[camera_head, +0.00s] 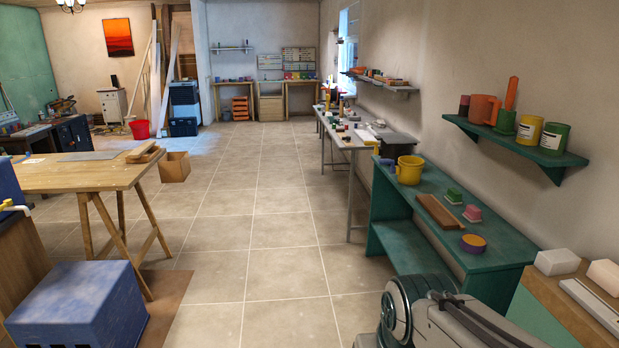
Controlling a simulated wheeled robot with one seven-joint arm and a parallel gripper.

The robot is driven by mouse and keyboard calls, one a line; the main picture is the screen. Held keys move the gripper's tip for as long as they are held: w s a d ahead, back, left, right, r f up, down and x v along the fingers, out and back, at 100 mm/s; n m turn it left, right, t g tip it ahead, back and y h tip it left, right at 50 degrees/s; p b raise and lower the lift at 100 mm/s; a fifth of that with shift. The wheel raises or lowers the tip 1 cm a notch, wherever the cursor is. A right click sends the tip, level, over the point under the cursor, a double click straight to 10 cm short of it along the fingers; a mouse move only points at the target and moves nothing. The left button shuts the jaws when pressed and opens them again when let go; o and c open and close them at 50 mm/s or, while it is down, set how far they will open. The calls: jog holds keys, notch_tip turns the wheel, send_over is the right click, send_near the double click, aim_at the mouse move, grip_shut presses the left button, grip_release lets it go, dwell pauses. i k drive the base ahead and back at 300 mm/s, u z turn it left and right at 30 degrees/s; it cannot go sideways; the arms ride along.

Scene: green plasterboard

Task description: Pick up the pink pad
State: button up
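The pink pad (473,212) is a small pink block with a paler base. It rests on the top of the green bench (490,255) at the right. A green block of similar shape (454,195) sits just behind it. A round purple and orange item (473,243) sits just in front of it. Part of my grey arm shows at the bottom right, in front of the bench. My gripper is not in view, so its state does not show. Nothing is seen touching the pad.
A brown wooden block (439,215) lies left of the pad, and a yellow mug (409,170) stands farther back. A green wall shelf (520,145) with cups and cans hangs above. A blue box (78,305) and wooden trestle table (75,175) stand left. The tiled floor between is clear.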

aim_at(472, 214)
jog(key=u, duration=0.25)
jog(key=i, duration=2.95)
jog(key=z, duration=1.95)
jog(key=i, duration=0.85)
jog(key=z, duration=0.7)
